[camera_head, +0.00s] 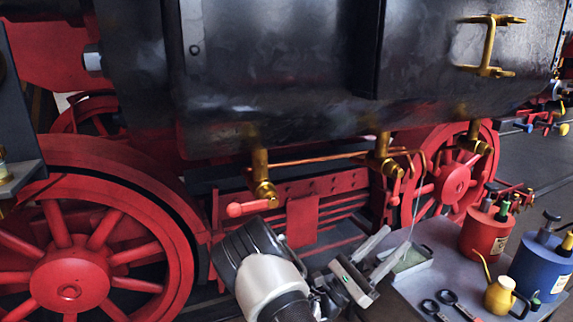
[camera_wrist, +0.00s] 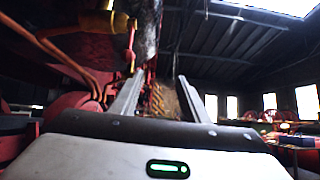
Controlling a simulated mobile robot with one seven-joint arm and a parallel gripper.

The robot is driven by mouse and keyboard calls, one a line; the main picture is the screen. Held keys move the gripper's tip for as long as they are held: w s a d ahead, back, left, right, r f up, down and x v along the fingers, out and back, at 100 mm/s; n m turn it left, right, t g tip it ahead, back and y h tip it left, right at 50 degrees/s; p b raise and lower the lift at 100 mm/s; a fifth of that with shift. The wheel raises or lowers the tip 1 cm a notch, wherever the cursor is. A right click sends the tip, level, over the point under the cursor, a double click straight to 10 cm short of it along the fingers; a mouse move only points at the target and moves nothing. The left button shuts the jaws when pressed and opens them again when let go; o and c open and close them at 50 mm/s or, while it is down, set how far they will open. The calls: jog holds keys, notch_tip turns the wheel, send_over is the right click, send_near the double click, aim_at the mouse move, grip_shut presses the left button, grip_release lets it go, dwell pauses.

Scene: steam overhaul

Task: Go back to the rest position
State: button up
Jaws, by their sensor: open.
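My gripper (camera_head: 378,262) is in front of the locomotive, over the left edge of the grey work table (camera_head: 421,235). Its two fingers stand apart with nothing between them. In the wrist view my gripper (camera_wrist: 155,98) also shows open, its fingers reaching up past a brass and red valve fitting (camera_wrist: 131,45) on the left. In the head view a brass valve with a red handle (camera_head: 247,207) hangs under the black boiler, left of my gripper. A second brass valve (camera_head: 384,160) hangs just above my gripper.
On the table stand a red can (camera_head: 486,236), a blue can (camera_head: 541,263) and a yellow oil can (camera_head: 502,297). A large red wheel (camera_head: 71,288) is at left. Open floor shows at far right.

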jog(key=s+d+r+m+g+y, duration=0.1)
jog(key=s+d+m+g+y, duration=0.25)
jog(key=s+m+g, duration=0.3)
jog(key=s+d+r+m+g+y, duration=0.2)
jog(key=s+d+m+g+y, duration=0.1)
jog(key=s+m+g+y, duration=0.3)
jog(key=s+a+m+t+y, duration=0.2)
jog(key=s+a+m+y, duration=0.3)
jog(key=s+a+y, duration=0.45)
jog(key=s+a+r+m+t+y, duration=0.1)
jog(key=a+r+m+t+y, duration=0.15)
jog(key=a+t, duration=0.2)
jog(key=s+a+r+m+t+y, duration=0.1)
jog(key=s+a+r+t+y, duration=0.1)
jog(key=a+r+t+y, duration=0.3)
notch_tip(320, 180, up, 22)
jog(key=a+g+h+p, duration=0.1)
jog(key=h+p, duration=0.1)
jog(key=p, duration=2.1)
jog(key=shift+a+r+g, duration=0.25)
jog(key=shift+g, duration=0.15)
jog(key=shift+w, duration=0.1)
